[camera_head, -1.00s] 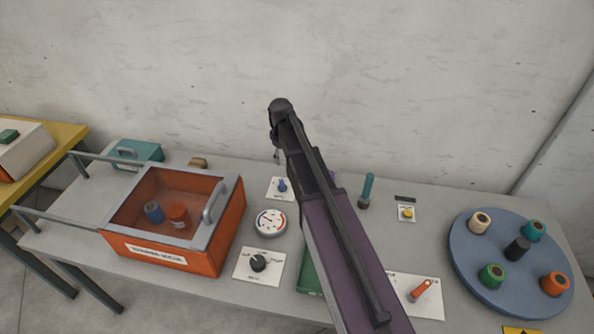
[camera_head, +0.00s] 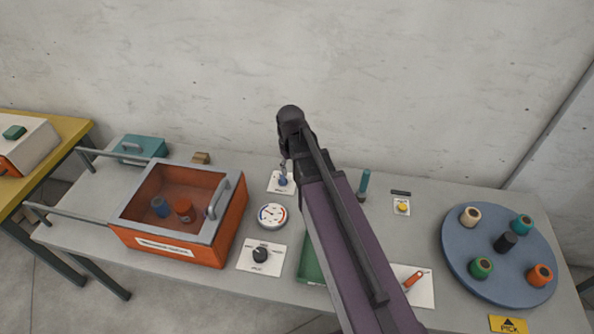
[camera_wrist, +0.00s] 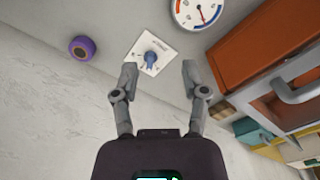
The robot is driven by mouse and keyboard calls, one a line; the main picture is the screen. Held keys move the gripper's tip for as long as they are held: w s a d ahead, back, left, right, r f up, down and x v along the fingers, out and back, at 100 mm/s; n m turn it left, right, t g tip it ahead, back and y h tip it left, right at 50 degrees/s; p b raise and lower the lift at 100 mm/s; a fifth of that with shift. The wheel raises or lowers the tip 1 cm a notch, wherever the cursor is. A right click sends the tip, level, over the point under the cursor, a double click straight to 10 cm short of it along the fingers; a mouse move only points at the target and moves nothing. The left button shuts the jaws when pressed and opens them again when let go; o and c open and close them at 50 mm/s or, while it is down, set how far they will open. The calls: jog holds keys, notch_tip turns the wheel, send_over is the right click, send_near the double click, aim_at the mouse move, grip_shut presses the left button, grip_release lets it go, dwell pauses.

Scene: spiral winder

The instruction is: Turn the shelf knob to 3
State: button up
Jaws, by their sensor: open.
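A blue knob (camera_head: 283,181) stands on a small white plate (camera_head: 273,188) near the back of the grey table; the plate's lettering is too small to read. In the wrist view the blue knob (camera_wrist: 151,58) sits on its plate (camera_wrist: 163,48) just ahead of my fingertips, nearer the left one. My gripper (camera_wrist: 160,70) is open with nothing between its fingers. In the head view my gripper (camera_head: 285,165) is just above the blue knob and partly hides it. A black knob (camera_head: 261,254) on a larger white plate (camera_head: 246,262) stands nearer the front. I cannot tell which label says shelf.
A round gauge (camera_head: 272,215) lies between the knobs. An orange box with a glass lid (camera_head: 224,238) stands left. A purple spool (camera_wrist: 82,48) is near the blue knob. At right are an orange lever (camera_head: 413,280) and a blue turntable (camera_head: 462,262) with several spools.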

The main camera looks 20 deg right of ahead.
jog(key=s+r+m+p, duration=0.2)
jog(key=s+r+p, duration=0.1)
jog(key=s, duration=0.4)
jog(key=shift+r, duration=0.25)
jog(key=shift+w+f, duration=0.1)
jog(key=shift+w, duration=0.05)
jog(key=b, duration=1)
send_over(283, 177)
notch_tip(283, 177, down, 10)
jog(key=shift+f, duration=0.15)
notch_tip(283, 177, down, 14)
jog(key=b, duration=1.4)
jog(key=shift+r, duration=0.2)
